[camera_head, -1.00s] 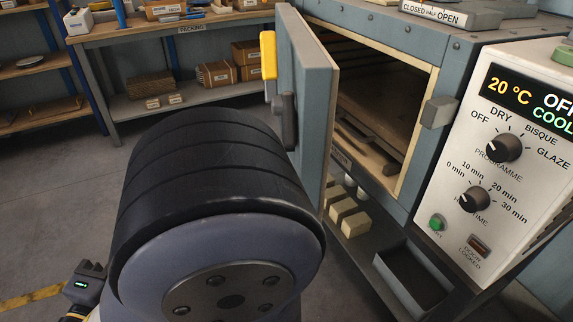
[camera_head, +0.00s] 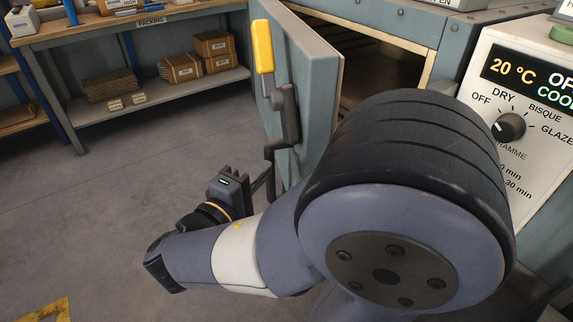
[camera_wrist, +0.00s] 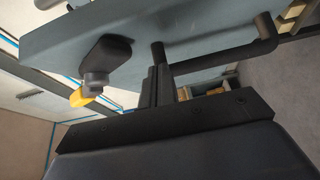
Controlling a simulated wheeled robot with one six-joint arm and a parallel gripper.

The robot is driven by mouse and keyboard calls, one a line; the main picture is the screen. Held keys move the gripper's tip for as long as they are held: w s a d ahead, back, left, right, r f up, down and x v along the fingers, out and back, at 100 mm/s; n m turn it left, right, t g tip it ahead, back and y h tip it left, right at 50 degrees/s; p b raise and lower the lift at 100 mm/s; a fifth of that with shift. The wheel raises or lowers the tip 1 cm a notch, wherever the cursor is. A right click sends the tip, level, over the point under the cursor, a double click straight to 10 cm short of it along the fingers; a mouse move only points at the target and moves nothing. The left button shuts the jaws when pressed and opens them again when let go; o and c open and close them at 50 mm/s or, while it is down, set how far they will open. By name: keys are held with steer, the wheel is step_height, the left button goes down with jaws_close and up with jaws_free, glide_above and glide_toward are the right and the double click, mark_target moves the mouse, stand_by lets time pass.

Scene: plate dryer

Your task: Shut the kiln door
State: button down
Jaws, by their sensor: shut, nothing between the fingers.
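The kiln door (camera_head: 312,85) stands wide open, swung out from the kiln's dark opening (camera_head: 385,70). Its outer face carries a yellow-handled lever (camera_head: 263,45), a dark latch piece (camera_head: 287,110) and a dark bar handle (camera_head: 272,155). In the wrist view, the grey-blue door (camera_wrist: 150,25) fills the upper part, with the bar handle (camera_wrist: 225,57) to the right and the yellow lever (camera_wrist: 80,98) at left. My gripper (camera_head: 263,180) is shut and empty, close by the bar handle on the outer side. In the wrist view, its fingers (camera_wrist: 160,70) point at the door; I cannot tell whether they touch.
The control panel (camera_head: 525,90) shows 20 °C at the right. My arm hides the lower kiln front. A packing bench (camera_head: 160,30) with boxes (camera_head: 180,68) on its lower shelf stands behind left. The floor (camera_head: 100,190) left of the door is clear.

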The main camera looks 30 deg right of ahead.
mark_target(297, 154)
steer(key=shift+s+d, duration=0.15)
steer(key=shift+d, duration=1.2)
steer(key=shift+s+d, duration=0.1)
steer(key=shift+d, duration=1.2)
